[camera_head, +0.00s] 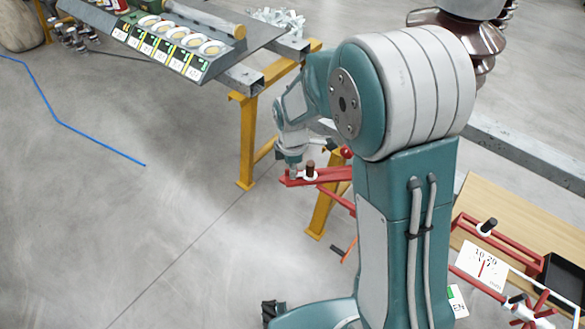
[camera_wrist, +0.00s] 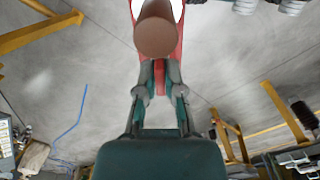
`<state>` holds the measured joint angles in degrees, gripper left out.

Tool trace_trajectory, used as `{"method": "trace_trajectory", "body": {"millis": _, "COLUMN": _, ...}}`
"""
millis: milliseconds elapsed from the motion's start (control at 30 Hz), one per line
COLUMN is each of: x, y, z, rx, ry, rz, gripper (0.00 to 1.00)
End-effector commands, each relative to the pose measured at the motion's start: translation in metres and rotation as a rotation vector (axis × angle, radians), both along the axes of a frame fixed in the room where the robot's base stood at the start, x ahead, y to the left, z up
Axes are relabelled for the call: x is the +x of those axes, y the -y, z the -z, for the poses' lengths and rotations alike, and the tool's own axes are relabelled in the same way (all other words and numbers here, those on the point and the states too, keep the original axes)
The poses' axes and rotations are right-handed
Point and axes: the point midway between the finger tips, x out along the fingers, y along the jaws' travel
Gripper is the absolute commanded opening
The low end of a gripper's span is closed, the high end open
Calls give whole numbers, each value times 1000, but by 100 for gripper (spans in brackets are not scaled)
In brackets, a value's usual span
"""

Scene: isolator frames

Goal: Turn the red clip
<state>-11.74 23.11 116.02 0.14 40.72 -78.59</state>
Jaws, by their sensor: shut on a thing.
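My gripper (camera_head: 293,172) is at the tip of this red part, just left of the knob. In the wrist view, my gripper (camera_wrist: 160,72) has its fingers close together with the red clip (camera_wrist: 150,84) between them. A brown cylinder (camera_wrist: 155,32) stands just beyond the fingertips and covers part of the red piece. The exact contact is partly hidden.
A table with yellow legs (camera_head: 248,140) and a row of labelled dishes (camera_head: 185,38) stands at the upper left. My arm blocks the middle. At right are a wooden top (camera_head: 520,215), a dial card (camera_head: 481,266) and a black tray (camera_head: 562,280).

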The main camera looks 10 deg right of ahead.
Motion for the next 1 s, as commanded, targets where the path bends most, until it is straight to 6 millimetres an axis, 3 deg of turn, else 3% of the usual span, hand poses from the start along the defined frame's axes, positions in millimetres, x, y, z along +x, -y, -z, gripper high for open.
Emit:
{"method": "trace_trajectory", "body": {"millis": 467, "x": -1, "y": 1, "z": 1, "rx": -3, "ry": -4, "rz": 143, "gripper": 0}}
{"method": "trace_trajectory", "body": {"millis": 1000, "x": -1, "y": 1, "z": 2, "rx": -4, "ry": -6, "rz": 637, "gripper": 0}}
